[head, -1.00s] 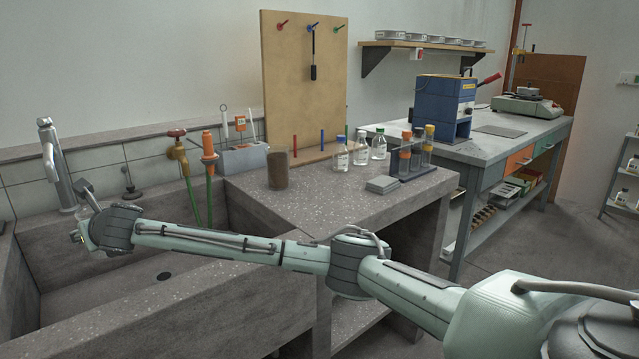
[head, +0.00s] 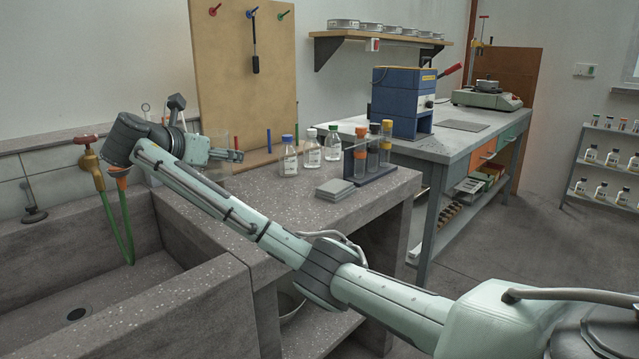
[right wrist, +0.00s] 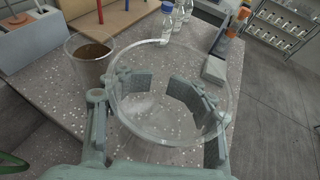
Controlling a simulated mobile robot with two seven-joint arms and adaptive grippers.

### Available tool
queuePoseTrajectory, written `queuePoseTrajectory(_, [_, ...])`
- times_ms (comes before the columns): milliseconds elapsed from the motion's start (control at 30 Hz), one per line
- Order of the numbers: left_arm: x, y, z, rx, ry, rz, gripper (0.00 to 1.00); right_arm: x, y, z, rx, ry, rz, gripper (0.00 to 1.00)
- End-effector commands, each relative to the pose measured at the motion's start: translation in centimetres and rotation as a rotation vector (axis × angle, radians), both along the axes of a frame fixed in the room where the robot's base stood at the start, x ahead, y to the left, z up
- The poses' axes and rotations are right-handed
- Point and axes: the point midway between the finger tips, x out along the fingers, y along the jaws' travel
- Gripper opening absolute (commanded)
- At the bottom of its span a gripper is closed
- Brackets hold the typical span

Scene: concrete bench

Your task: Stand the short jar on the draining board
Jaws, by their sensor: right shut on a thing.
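The short jar (right wrist: 152,112) is a clear, wide, empty-looking glass in the right wrist view. My right gripper (right wrist: 165,92) is shut on it, with the finger pads showing at its two sides through or against the glass. The speckled grey draining board (right wrist: 125,150) lies below; whether the jar's base touches it I cannot tell. In the head view my right gripper (head: 232,155) is over the board's back left part, and the jar there is faint and partly hidden by the gripper. My left gripper is out of view.
A glass with brown contents (right wrist: 90,58) stands close to the jar's left. Bottles (head: 289,156), a tube rack (head: 372,174) and grey tiles (head: 340,188) stand on the board to the right. The sink (head: 75,285) lies left. The board's front is clear.

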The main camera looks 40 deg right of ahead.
Motion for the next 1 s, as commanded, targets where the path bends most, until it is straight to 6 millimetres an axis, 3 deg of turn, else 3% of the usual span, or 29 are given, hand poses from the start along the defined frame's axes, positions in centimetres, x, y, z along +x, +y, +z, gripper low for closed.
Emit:
queuePoseTrajectory(233, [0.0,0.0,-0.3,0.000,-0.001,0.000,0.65,-1.7,-2.2,-0.9,-0.001,0.001,-0.080,0.01])
queuePoseTrajectory(500, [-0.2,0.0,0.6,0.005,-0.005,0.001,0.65,-2.3,-8.3,-4.5,-0.003,0.003,-0.080,0.01])
queuePoseTrajectory(700, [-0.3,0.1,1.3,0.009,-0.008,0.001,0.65,-2.5,-11.6,-6.5,-0.002,0.001,-0.077,0.01])
queuePoseTrajectory(1000, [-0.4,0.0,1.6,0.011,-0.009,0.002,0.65,-2.6,-12.4,-8.6,-0.001,0.003,-0.074,0.01])
